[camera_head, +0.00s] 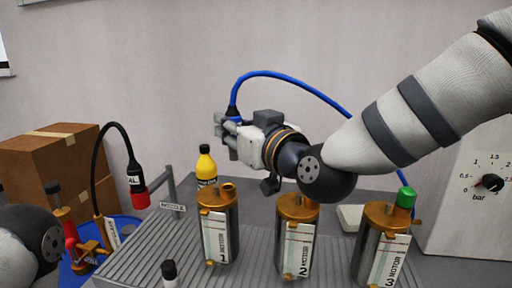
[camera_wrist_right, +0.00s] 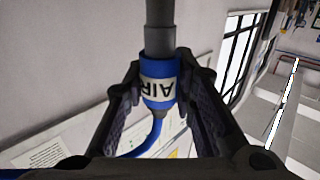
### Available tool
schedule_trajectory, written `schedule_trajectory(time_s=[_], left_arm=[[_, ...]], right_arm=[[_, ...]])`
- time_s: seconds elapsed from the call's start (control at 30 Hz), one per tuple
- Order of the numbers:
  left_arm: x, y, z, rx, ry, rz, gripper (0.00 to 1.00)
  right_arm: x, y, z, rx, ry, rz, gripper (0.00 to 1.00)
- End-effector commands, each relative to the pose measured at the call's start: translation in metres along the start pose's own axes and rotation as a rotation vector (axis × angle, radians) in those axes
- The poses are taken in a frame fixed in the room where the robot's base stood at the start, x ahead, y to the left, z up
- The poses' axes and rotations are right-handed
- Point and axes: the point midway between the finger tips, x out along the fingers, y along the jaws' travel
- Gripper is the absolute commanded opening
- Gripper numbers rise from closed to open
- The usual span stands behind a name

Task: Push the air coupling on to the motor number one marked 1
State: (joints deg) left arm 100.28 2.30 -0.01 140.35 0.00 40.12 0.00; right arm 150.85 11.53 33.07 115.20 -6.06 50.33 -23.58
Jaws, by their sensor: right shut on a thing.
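The air coupling, with a blue body, a white AIR label (camera_wrist_right: 158,92) and a grey tip, sits between the fingers of my right gripper (camera_head: 228,130). That gripper is shut on it, as the right wrist view (camera_wrist_right: 157,95) shows. In the head view the coupling is mostly hidden by the fingers; its blue hose (camera_head: 275,73) arcs off to the right. Motor 1 (camera_head: 218,228) stands upright on the ribbed bench, with a brass top and a small open-looking port (camera_head: 228,188). My right gripper is above and behind motor 1, apart from it. My left gripper is outside the view.
Motor 2 (camera_head: 296,235) and motor 3 (camera_head: 384,243), with a green cap (camera_head: 406,197), stand to the right. A yellow bottle (camera_head: 206,166) is behind motor 1. A red-tipped hose labelled AL (camera_head: 137,186) hangs left. A black-capped item (camera_head: 169,272) is in front.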

Motion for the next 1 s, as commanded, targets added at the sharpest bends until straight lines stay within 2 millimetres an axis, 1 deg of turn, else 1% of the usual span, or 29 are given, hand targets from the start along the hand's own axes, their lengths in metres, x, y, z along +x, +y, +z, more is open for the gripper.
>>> schedule_trajectory(time_s=[0.03,0.13,0.47,0.57,0.8,0.9,1.0], left_arm=[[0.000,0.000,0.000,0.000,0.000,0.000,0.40],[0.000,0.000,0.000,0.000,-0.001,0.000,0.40],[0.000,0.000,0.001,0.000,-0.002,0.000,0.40],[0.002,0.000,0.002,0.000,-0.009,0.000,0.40],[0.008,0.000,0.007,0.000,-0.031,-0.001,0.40],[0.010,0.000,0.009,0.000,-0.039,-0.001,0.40],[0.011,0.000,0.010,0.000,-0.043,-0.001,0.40]], right_arm=[[0.001,-0.002,-0.004,0.001,0.003,-0.010,0.00],[0.002,-0.005,-0.008,0.001,0.001,-0.025,0.00],[0.002,-0.005,-0.006,0.000,-0.001,-0.026,0.00],[0.002,-0.005,0.002,0.002,-0.003,-0.025,0.00],[0.003,-0.005,0.034,0.004,-0.007,-0.026,0.00],[0.003,-0.005,0.043,0.003,-0.006,-0.025,0.00],[0.002,-0.005,0.048,0.002,-0.003,-0.025,0.00]])
